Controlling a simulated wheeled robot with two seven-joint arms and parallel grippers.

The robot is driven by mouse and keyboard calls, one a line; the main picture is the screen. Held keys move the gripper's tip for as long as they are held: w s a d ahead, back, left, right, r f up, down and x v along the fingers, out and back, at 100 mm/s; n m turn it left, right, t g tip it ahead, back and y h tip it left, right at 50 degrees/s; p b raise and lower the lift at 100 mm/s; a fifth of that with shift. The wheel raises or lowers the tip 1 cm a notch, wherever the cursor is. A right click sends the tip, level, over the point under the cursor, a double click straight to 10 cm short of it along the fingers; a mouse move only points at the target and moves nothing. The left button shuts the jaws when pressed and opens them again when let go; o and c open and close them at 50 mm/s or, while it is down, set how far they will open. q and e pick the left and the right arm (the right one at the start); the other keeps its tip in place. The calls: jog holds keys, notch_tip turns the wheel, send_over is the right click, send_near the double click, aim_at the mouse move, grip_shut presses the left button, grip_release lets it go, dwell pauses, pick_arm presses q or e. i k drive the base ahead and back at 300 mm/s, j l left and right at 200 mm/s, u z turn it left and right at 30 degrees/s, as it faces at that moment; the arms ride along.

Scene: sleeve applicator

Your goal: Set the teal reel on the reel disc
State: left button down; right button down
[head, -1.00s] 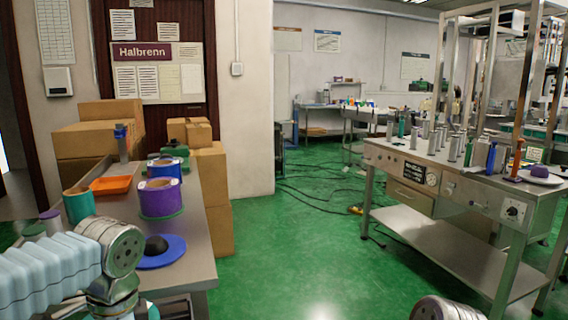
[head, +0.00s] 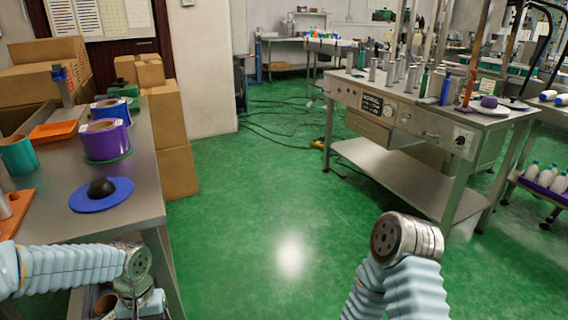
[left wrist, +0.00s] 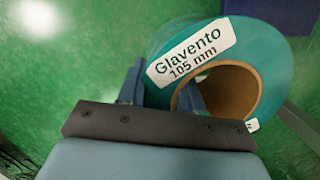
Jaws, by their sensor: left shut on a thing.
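A teal reel (left wrist: 275,62) with a brown cardboard core and a label reading "Glavento 105 mm" fills the upper right of the left wrist view. My left gripper (left wrist: 160,94) is shut on its wall, one finger inside the core and one outside. In the head view this gripper and reel are not clearly visible. A blue disc (head: 82,203) with a black knob lies bare on the left table. A white disc (head: 517,112) with a purple knob sits on the right machine table. I cannot tell which is the reel disc. My right gripper is out of view.
The left table (head: 138,192) also bears another teal reel (head: 17,157), a purple reel (head: 107,140) and an orange tray (head: 52,132). Cardboard boxes (head: 172,120) stand behind it. Green floor (head: 255,190) is open between the tables. Cables (head: 270,135) lie farther back.

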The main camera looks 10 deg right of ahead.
aim_at(488, 106)
jog(key=i+l+z, duration=0.15)
jog(key=l, duration=0.65)
jog(key=i+l+z, duration=0.15)
jog(key=l, duration=0.6)
jog(key=i+l+z, duration=0.1)
jog(key=i+l, duration=0.2)
jog(key=l, duration=0.4)
jog(key=i+l+z, duration=0.15)
jog(key=l, duration=0.6)
jog(key=i+l+z, duration=0.15)
jog(key=i+l, duration=0.25)
jog(key=l, duration=0.25)
jog(key=i+l+z, duration=0.15)
jog(key=i+l, duration=0.2)
jog(key=l, duration=0.3)
jog(key=i+l+z, duration=0.1)
jog(key=i+l, duration=0.3)
jog(key=l, duration=0.2)
jog(key=i+l+z, duration=0.15)
jog(key=i+l, duration=0.2)
jog(key=l, duration=0.2)
